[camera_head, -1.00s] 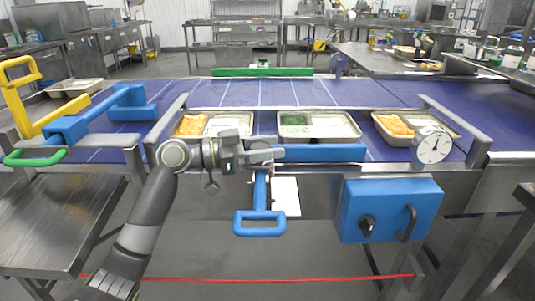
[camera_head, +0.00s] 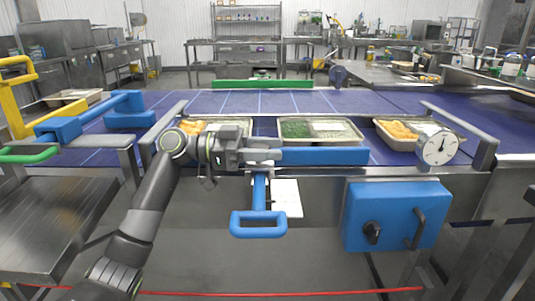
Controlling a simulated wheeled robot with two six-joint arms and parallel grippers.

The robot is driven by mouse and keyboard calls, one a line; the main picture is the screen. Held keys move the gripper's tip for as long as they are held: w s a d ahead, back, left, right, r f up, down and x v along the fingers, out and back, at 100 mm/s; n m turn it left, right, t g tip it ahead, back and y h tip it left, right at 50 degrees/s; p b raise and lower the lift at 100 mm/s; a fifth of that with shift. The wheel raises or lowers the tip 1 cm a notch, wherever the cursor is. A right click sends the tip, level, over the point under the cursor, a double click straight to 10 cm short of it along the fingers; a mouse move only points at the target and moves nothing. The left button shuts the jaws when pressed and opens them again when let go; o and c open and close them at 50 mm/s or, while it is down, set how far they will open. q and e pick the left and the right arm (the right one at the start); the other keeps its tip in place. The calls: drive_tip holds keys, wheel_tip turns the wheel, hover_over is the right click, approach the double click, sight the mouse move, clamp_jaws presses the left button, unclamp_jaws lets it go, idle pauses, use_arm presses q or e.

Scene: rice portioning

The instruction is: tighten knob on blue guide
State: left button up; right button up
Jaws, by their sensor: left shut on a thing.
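The blue guide (camera_head: 325,156) is a horizontal blue bar along the front edge of the conveyor. A blue loop handle (camera_head: 258,226) hangs below it, at the middle of the view. My left gripper (camera_head: 268,156) is at the left end of the bar, just above the handle's stem. It is shut on the knob there, and its fingers hide the knob. My right gripper is not in view.
Food trays (camera_head: 318,130) sit on the blue conveyor belt (camera_head: 270,103) behind the guide. A round dial (camera_head: 438,148) and a blue box with a switch (camera_head: 396,215) are at right. Another blue guide (camera_head: 95,118) and a yellow frame (camera_head: 18,90) are at left.

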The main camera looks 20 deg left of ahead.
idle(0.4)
use_arm(q)
drive_tip(key=o, duration=1)
